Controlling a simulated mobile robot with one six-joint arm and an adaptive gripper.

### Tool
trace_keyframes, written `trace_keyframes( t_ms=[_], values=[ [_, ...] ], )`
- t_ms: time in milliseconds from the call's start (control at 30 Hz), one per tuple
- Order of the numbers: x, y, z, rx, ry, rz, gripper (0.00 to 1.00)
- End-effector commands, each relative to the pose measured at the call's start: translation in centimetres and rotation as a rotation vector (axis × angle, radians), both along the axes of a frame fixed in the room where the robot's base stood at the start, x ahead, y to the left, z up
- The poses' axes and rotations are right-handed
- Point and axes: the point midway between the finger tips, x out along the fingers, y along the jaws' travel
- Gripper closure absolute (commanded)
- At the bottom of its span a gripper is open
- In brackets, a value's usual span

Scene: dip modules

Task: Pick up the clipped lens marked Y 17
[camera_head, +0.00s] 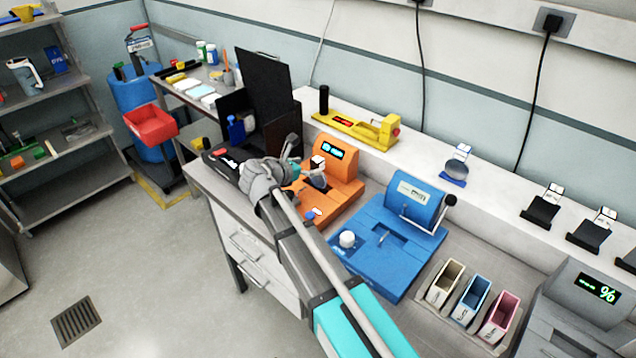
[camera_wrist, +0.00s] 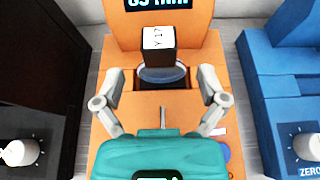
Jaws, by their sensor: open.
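The clipped lens marked Y 17 (camera_wrist: 158,42) sits on the orange device (camera_wrist: 190,30) in the wrist view. It has a dark clip with a white label on top and a clear round lens below. In the head view the clipped lens (camera_head: 318,162) shows small, close to my gripper (camera_head: 300,160). In the wrist view my gripper (camera_wrist: 160,84) is open, one finger to each side and a little nearer than the lens. Nothing is between the fingers' tips that they touch. The lower edge of the lens lies near a dark slot.
A blue device (camera_head: 385,240) stands to the right of the orange one, and a black device (camera_wrist: 35,90) to the left. Other clipped lenses stand on the back ledge, including one on a blue base (camera_head: 454,170). Three coloured bins (camera_head: 472,298) stand at the front right.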

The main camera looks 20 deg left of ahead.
Motion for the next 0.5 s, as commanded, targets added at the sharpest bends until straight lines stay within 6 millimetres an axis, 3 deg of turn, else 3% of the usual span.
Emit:
trace_keyframes(
  t_ms=[500],
  values=[
    [0.53,-0.17,-0.32,0.000,0.000,0.000,0.09]
  ],
)
